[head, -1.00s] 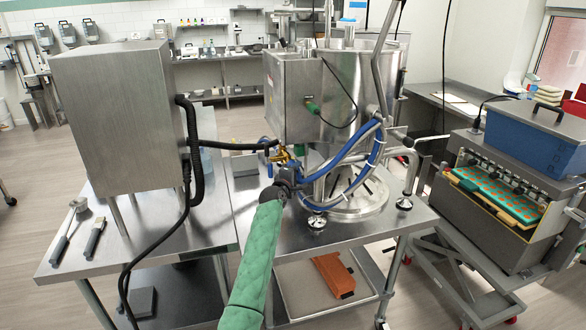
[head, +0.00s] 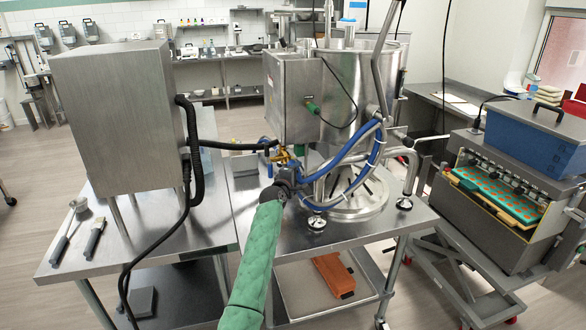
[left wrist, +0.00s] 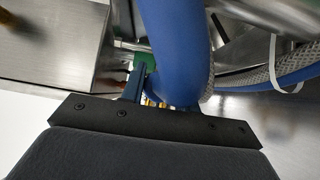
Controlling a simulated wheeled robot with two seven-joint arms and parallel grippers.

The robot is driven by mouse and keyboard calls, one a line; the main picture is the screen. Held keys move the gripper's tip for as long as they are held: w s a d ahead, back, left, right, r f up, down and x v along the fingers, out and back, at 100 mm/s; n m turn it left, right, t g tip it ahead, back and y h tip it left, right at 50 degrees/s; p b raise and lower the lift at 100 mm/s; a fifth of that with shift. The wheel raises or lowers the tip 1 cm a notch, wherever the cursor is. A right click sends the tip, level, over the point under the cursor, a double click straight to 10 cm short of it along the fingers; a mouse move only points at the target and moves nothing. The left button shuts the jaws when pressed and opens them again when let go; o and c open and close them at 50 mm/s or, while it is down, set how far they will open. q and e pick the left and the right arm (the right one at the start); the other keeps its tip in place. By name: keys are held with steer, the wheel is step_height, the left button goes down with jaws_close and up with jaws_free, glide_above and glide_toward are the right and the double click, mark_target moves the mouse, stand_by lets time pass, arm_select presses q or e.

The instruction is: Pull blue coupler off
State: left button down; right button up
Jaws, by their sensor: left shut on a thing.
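My left gripper (head: 284,170) is at the end of my green-sleeved arm, beside the brass fitting (head: 282,156) under the steel hopper. It is shut on the blue coupler end of the blue hose (head: 340,158). In the left wrist view the thick blue hose (left wrist: 178,50) rises from between the jaws (left wrist: 150,98). The coupler itself is mostly hidden by the gripper, so I cannot tell whether it is still seated on its fitting. My right gripper is not in view.
The steel depositor tank (head: 340,100) stands on the steel table (head: 350,232). A control cabinet (head: 118,110) with black hoses stands on the left. A machine with green trays (head: 490,190) is on the right. The table's front right is clear.

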arm_select(q)
steer(key=shift+f, duration=0.1)
stand_by(0.4)
steer(key=shift+s+d+f, duration=0.1)
steer(key=shift+s, duration=0.1)
steer(key=shift+s+d+r+p, duration=0.15)
steer(key=shift+s+r+p, duration=0.05)
steer(key=shift+s+p, duration=0.4)
steer(key=shift+s+d+f+p, duration=0.1)
steer(key=shift+s+d+p, duration=0.05)
steer(key=shift+s+p, duration=0.15)
steer(key=shift+s+d+p, duration=0.2)
steer(key=shift+s+p, duration=0.25)
steer(key=shift+s, duration=0.3)
